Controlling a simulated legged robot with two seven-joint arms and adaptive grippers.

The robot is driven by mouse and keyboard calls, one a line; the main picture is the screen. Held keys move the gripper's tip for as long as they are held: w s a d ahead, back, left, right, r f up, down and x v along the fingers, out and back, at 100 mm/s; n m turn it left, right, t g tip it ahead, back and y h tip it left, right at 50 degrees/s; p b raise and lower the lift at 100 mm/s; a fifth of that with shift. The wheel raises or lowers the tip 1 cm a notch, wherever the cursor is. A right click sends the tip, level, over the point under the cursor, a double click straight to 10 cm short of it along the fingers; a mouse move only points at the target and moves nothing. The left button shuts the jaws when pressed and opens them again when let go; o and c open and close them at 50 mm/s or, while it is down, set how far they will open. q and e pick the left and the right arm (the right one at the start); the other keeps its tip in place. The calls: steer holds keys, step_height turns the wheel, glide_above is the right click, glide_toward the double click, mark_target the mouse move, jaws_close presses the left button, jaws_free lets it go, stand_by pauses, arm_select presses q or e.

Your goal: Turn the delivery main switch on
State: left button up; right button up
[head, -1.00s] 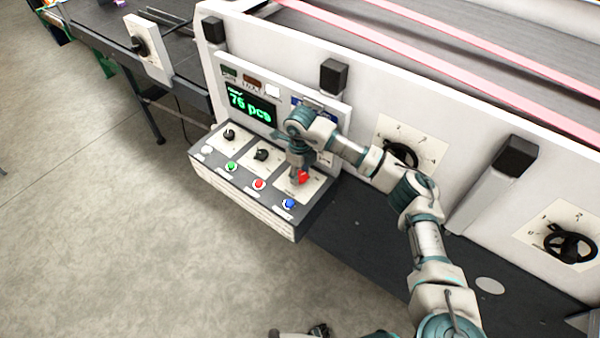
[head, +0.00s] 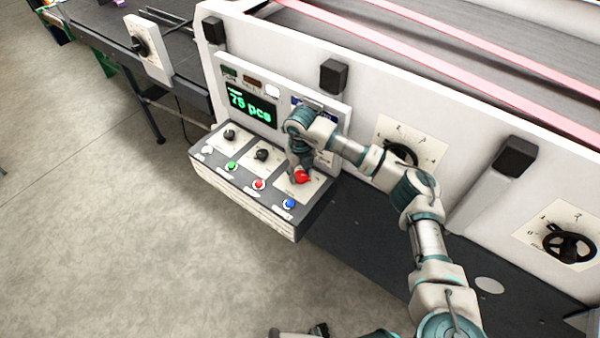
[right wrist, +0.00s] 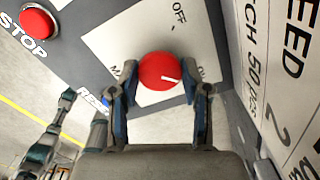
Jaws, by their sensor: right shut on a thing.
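The delivery main switch is a round red knob (head: 302,177) on a white plate at the right end of the control box. My right gripper (right wrist: 161,92) is shut on the red knob, with one finger on each side, as the right wrist view shows. The knob (right wrist: 158,70) has a white mark that points right, towards a label partly hidden by the right finger. The OFF label (right wrist: 179,12) stands above the knob in that view. A dark-tipped part at the bottom edge of the head view may be my left gripper (head: 318,330); its jaws cannot be made out.
The control box (head: 245,200) also carries black knobs and green, red and blue buttons. The red STOP button (right wrist: 38,22) is near the right gripper. A display (head: 250,106) reads 75 pcs. A black handwheel (head: 568,245) is at the right. Floor in front is clear.

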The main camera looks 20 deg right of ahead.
mark_target(300, 174)
steer(key=shift+w+r, duration=0.1)
steer(key=o, duration=1.1)
steer(key=shift+o, duration=0.2)
step_height(300, 174, up, 12)
steer(key=shift+f, duration=0.2)
